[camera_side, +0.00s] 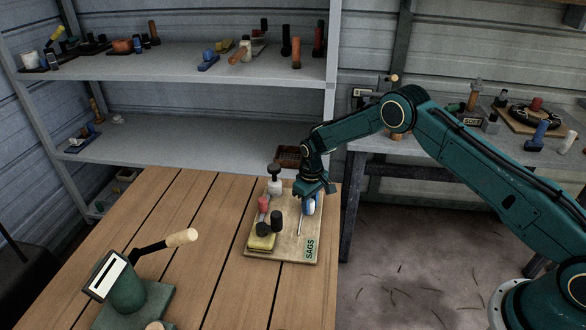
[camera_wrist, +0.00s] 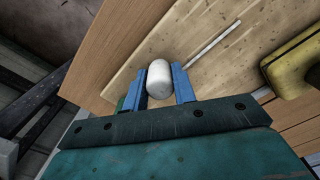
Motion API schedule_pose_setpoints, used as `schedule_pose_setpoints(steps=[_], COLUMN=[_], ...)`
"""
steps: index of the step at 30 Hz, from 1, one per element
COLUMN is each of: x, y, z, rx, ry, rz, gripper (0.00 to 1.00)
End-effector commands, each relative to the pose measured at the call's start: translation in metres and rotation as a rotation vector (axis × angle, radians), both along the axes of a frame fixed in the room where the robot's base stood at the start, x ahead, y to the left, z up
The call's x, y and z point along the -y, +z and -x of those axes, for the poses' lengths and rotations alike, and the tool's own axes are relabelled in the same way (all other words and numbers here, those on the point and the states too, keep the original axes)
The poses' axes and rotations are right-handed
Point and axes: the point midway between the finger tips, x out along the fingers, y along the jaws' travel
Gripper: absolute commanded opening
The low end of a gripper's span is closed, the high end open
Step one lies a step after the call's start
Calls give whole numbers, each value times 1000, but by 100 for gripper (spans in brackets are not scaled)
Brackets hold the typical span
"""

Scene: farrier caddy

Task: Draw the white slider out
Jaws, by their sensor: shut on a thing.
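The white slider, a smooth rounded white piece (camera_wrist: 161,78), sits between the blue fingers of my gripper (camera_wrist: 170,84) in the wrist view. The fingers are shut on its sides and its rounded end shows past them. In the side view my gripper (camera_side: 310,203) points down at the right part of a pale wooden board (camera_side: 284,252) marked SAGS. There the slider is mostly hidden by the fingers, and I cannot tell whether it touches the board. A thin pale rod (camera_wrist: 212,45) lies on the board close by.
The board also holds a yellow block (camera_side: 262,242), black knobs (camera_side: 276,220), a red-topped piece (camera_side: 264,204) and a black-topped pale bottle (camera_side: 275,184), all left of my gripper. A green stand with a wooden-handled lever (camera_side: 128,290) stands at front left. The plank table between is clear.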

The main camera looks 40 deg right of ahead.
Motion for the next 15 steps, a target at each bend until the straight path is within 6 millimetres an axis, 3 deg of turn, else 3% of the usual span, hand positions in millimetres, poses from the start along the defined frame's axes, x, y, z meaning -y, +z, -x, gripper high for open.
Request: schedule_pose_setpoints(steps=[8,9,12,15], x=[4,4,3,3], y=[1,1,1,1], z=[-3,-3,-2,-2], rx=[10,10,8,7], ry=[-8,-9,-7,-6], rz=[3,3,3,3], gripper=[0,34,49,49])
